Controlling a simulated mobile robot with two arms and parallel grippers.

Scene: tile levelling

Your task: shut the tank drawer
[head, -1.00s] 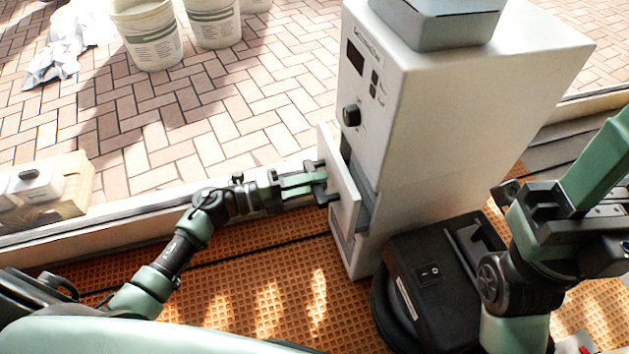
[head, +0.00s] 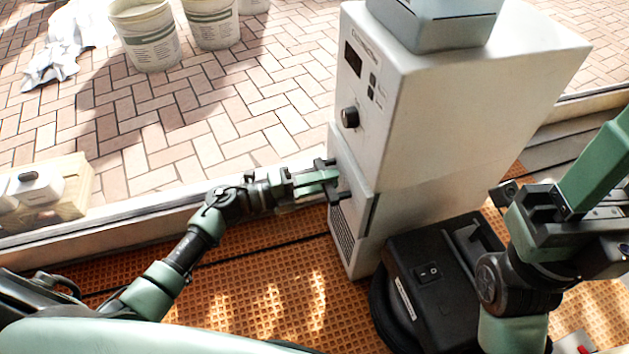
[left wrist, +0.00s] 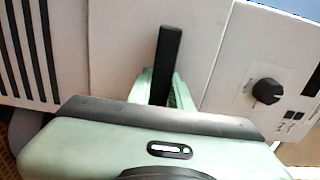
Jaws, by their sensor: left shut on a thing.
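The tank drawer (head: 352,168) is a white front panel in the lower part of the tall white machine (head: 420,130). Its front sits close against the machine, with a narrow grey strip showing at its right edge. My left gripper (head: 332,180) is at the drawer front, shut on the dark bar handle. In the left wrist view the black handle (left wrist: 168,60) stands between the green fingers (left wrist: 160,88), against the white drawer front (left wrist: 118,50). Part of my right arm shows at the right; its gripper is not clearly visible.
A black unit with a switch (head: 432,270) stands on the orange grid floor (head: 250,300) at the machine's right foot. A grey container (head: 440,30) sits on top of the machine. White buckets (head: 145,38) stand on the brick paving behind. A wooden crate (head: 75,190) is at the left.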

